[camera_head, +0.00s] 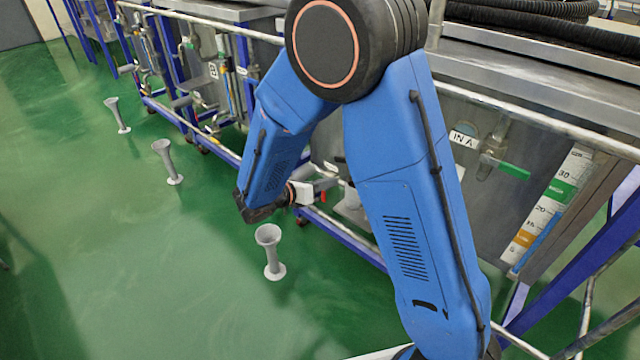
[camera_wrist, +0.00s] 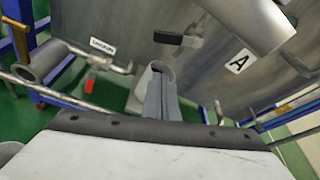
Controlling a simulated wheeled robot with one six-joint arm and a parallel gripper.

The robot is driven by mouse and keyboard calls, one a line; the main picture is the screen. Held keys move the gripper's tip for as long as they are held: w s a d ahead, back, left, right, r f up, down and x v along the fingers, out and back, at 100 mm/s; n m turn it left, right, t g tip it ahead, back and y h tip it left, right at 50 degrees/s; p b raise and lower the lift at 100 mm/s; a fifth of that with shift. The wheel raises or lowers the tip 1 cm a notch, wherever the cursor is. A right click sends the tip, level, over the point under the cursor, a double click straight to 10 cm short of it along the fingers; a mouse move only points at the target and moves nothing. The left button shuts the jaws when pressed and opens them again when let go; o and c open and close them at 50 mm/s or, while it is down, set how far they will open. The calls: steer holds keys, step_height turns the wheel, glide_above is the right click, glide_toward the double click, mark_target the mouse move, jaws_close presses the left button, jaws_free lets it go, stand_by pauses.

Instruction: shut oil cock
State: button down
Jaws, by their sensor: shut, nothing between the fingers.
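Several valve handles are in view, and I cannot tell for certain which is the oil cock. In the wrist view a red handle (camera_wrist: 90,85) hangs down from a metal pipe below a small white label (camera_wrist: 103,46) too blurred to read. In the head view my gripper (camera_head: 328,184) is low beside the tank, partly hidden by my arm. A green handle (camera_head: 514,171) is at the right.
A wide metal pipe (camera_wrist: 245,22) juts out at the upper right of the wrist view, near an "A" label (camera_wrist: 239,60). Another open pipe end (camera_wrist: 42,62) is at the left. Grey floor funnels (camera_head: 270,250) stand along the tanks. The green floor (camera_head: 110,270) at left is clear.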

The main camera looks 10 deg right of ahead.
mark_target(338, 161)
steer(key=shift+w+d+r, duration=0.6)
steer(key=shift+w+d, duration=0.2)
steer(key=shift+w, duration=0.05)
steer(key=shift+w+d+r, duration=0.55)
steer(key=shift+w+d, duration=0.2)
steer(key=shift+w, duration=0.05)
steer(key=m, duration=0.1)
steer(key=r, duration=0.1)
steer(key=r+m+t+y, duration=0.1)
steer(key=shift+w+a+m, duration=0.3)
steer(key=shift+w, duration=0.1)
steer(key=shift+f, duration=0.1)
